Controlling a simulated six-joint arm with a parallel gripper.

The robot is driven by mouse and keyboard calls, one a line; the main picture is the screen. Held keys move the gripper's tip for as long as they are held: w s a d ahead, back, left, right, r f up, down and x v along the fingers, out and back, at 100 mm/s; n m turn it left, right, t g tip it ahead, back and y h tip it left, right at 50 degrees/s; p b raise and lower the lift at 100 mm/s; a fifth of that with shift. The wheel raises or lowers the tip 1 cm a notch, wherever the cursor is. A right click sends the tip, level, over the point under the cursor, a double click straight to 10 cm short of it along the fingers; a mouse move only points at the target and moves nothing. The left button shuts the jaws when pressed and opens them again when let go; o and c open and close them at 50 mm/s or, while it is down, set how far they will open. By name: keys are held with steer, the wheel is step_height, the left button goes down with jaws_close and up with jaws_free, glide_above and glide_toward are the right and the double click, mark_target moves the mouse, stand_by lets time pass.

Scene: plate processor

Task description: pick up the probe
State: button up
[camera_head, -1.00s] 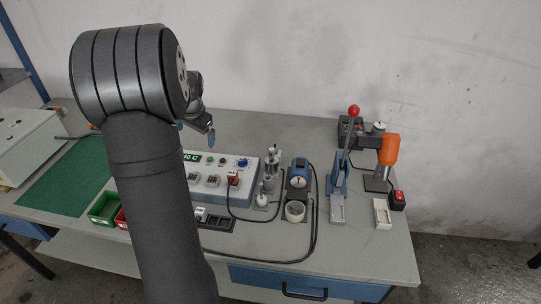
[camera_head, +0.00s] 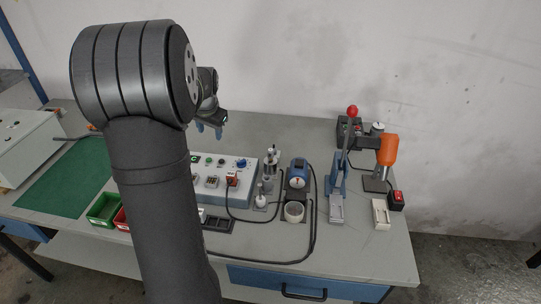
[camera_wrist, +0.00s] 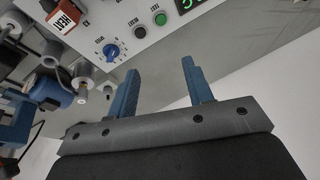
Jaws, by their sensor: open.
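My gripper (camera_head: 209,131) is open and empty above the bench, behind the control box (camera_head: 222,178). In the wrist view its two blue fingers (camera_wrist: 160,68) stand apart with nothing between them. I cannot say for sure which thing is the probe. A slim white-topped piece (camera_head: 261,196) stands in a holder right of the control box, in front of a metal post fixture (camera_head: 271,165); it may be the probe. In the wrist view, round white-capped metal parts (camera_wrist: 80,69) show left of the fingers, apart from them.
A black cable loops along the front. A red-knobbed lever press (camera_head: 339,185) and an orange tool (camera_head: 389,150) stand farther right. A green mat (camera_head: 65,182) lies left.

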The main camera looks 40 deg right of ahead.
steer(key=s+d+r+n+h, duration=0.1)
steer(key=s+d+r, duration=0.1)
steer(key=s+d, duration=0.4)
steer(key=s+d+r+n+h, duration=0.1)
steer(key=s+d+r, duration=0.2)
steer(key=s+d, duration=0.35)
glide_toward(270, 151)
steer(key=shift+n+g, duration=0.3)
steer(key=x, duration=0.6)
steer(key=shift+w+a, duration=0.15)
steer(key=shift+w, duration=0.2)
steer(key=shift+x, duration=2.65)
steer(key=shift+s, duration=0.1)
jaws_close()
